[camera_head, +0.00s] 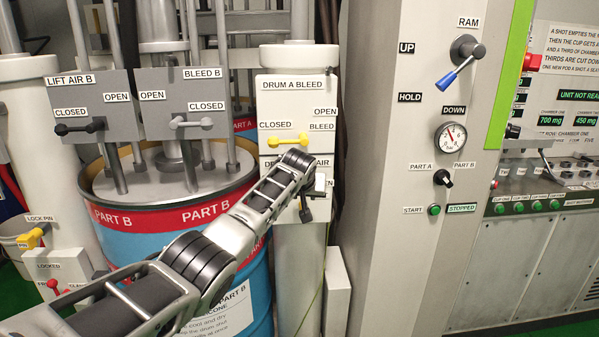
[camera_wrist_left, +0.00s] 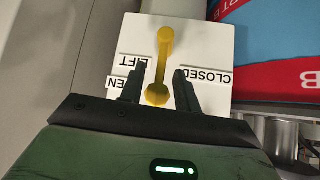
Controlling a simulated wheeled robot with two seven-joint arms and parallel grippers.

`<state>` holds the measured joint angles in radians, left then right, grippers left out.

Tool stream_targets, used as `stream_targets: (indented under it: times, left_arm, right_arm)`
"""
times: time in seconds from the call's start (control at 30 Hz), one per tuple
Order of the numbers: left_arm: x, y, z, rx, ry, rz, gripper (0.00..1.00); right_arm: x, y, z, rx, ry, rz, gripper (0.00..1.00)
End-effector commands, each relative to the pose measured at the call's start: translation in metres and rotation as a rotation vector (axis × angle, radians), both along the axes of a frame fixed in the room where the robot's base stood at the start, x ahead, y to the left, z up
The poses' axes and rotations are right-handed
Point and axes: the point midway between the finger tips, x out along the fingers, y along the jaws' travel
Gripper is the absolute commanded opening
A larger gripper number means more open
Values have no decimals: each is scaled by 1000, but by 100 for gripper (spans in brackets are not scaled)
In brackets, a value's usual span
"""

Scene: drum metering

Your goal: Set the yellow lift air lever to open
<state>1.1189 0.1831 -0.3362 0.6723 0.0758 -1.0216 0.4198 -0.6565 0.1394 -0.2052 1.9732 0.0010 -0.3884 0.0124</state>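The yellow lift air lever (camera_wrist_left: 163,62) shows in the left wrist view on a white panel (camera_wrist_left: 200,35), with upside-down CLOSED and partly covered OPEN and LIFT labels. It lies roughly lengthwise, between the CLOSED and OPEN sides. My left gripper (camera_wrist_left: 156,80) is open, its fingers on either side of the lever's near end, with gaps showing. In the head view my left gripper (camera_head: 306,205) is in front of the lower DRUM A AIR panel (camera_head: 328,161) and hides that lever. My right gripper is not in view.
Another yellow lever (camera_head: 287,140) sits just above, on the DRUM A BLEED panel (camera_head: 298,88). The blue and red Part B drum (camera_head: 170,222) stands left, behind my arm. A grey cabinet (camera_head: 400,240) with a blue-handled RAM lever (camera_head: 460,65) stands right.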

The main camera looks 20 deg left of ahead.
Motion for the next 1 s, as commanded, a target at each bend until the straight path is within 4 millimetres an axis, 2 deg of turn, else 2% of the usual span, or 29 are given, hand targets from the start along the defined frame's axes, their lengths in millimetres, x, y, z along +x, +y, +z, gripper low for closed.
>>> stream_targets:
  times: [0.4,0.7,1.0]
  left_arm:
    - [-45,-14,48,2,-7,0,32]
    - [-80,-25,87,3,-7,1,32]
    - [-90,-27,97,4,-5,2,32]
  right_arm:
    - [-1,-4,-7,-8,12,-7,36]
    - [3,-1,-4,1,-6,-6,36]
    - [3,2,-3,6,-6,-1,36]
